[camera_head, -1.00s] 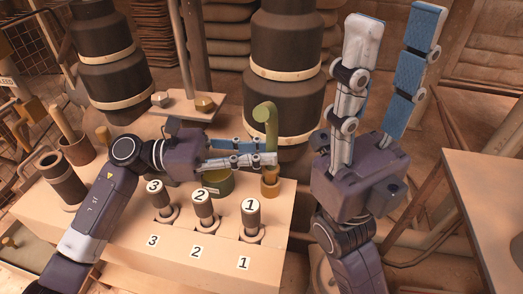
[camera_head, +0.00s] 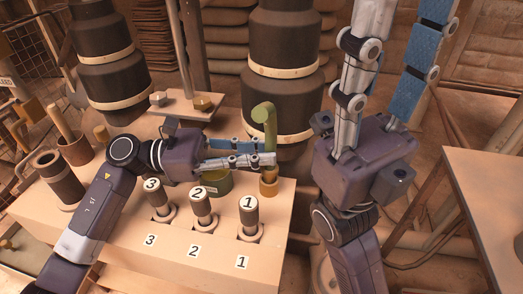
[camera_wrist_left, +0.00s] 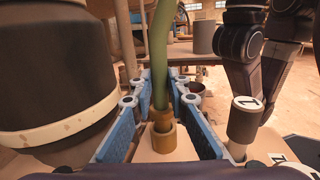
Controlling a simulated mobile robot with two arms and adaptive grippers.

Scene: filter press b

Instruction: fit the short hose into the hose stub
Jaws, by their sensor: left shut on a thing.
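The short hose (camera_head: 271,128) is green, with a bent top, and stands about upright. My left gripper (camera_head: 268,153) is shut on it from the left. In the left wrist view the hose (camera_wrist_left: 160,55) runs down between the two blue finger pads. The hose stub (camera_head: 269,184) is a brass-coloured socket on the bench, directly below the held hose. In the left wrist view the hose's lower end meets the stub (camera_wrist_left: 163,140); how deep it sits I cannot tell. My right gripper (camera_head: 395,55) is raised at the right, fingers wide apart and pointing up, tips cut off by the frame.
Several numbered dark handles, such as handle 1 (camera_head: 248,215), stand in front of the stub on the pale bench (camera_head: 215,245). A green cup (camera_head: 218,182) stands left of the stub. A large dark column (camera_head: 286,60) rises behind. A table (camera_head: 490,200) is at the right.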

